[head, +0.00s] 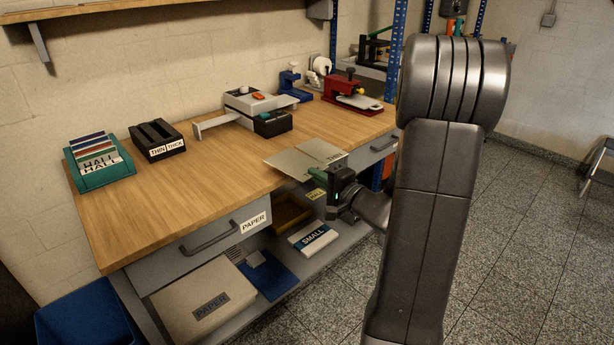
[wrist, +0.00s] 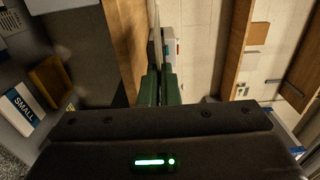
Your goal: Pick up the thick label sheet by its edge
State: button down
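Two pale sheets lie side by side at the front edge of the wooden table. The nearer, left sheet (head: 290,164) reaches past the table edge toward my gripper; I take it as the thick label sheet, though no mark shows its thickness. The other sheet (head: 322,150) lies just right of it. My gripper (head: 318,175) is at the near edge of the sheets. In the wrist view my green fingers (wrist: 160,84) are almost together, and a pale sheet seen edge-on (wrist: 154,35) runs into the narrow gap between them. The gripped edge itself is hidden by the fingers.
A black THIN/THICK holder (head: 157,141) and a teal HALL rack (head: 98,162) stand at the left on the table (head: 225,178). A white device (head: 256,108) and a red press (head: 351,92) stand behind. The PAPER drawer (head: 215,237) is below the tabletop.

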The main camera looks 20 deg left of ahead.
jog(key=s+d+r, duration=0.2)
jog(key=s+d, duration=0.1)
jog(key=d, duration=0.4)
jog(key=shift+r, duration=0.3)
jog(key=shift+w, duration=0.1)
